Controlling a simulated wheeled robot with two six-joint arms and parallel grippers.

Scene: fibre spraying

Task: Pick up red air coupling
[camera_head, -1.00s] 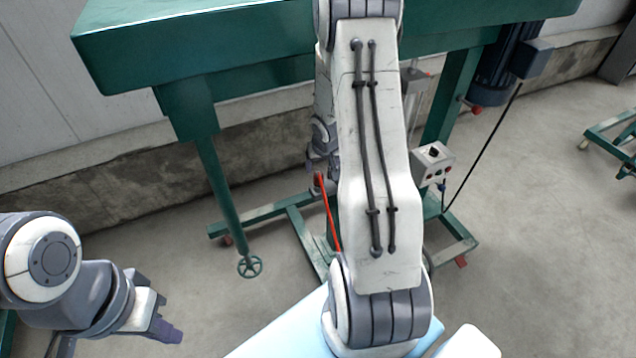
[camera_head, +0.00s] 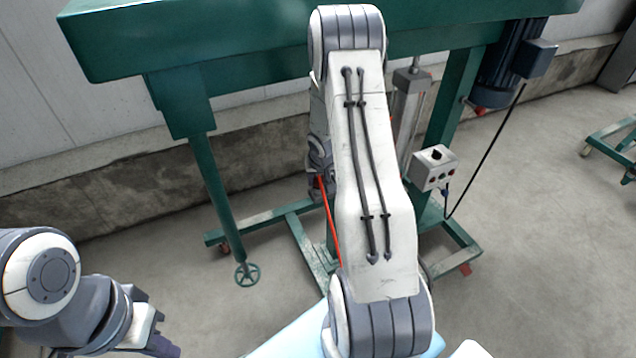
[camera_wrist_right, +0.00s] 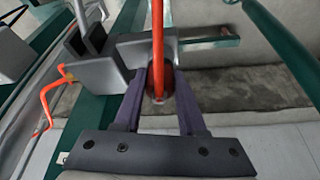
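In the right wrist view a thin red hose (camera_wrist_right: 158,35) runs down from the top edge to a dark reddish round coupling end (camera_wrist_right: 158,92). My right gripper (camera_wrist_right: 161,74) is open, with one finger on each side of the hose and coupling. Gaps show beside the hose; whether the fingers touch the coupling is unclear. In the head view the red hose (camera_head: 329,215) shows left of my right arm, which hides part of it. My right gripper (camera_head: 318,187) is small and partly hidden there. My left gripper (camera_head: 160,345) is at the bottom left, its fingertips hard to make out.

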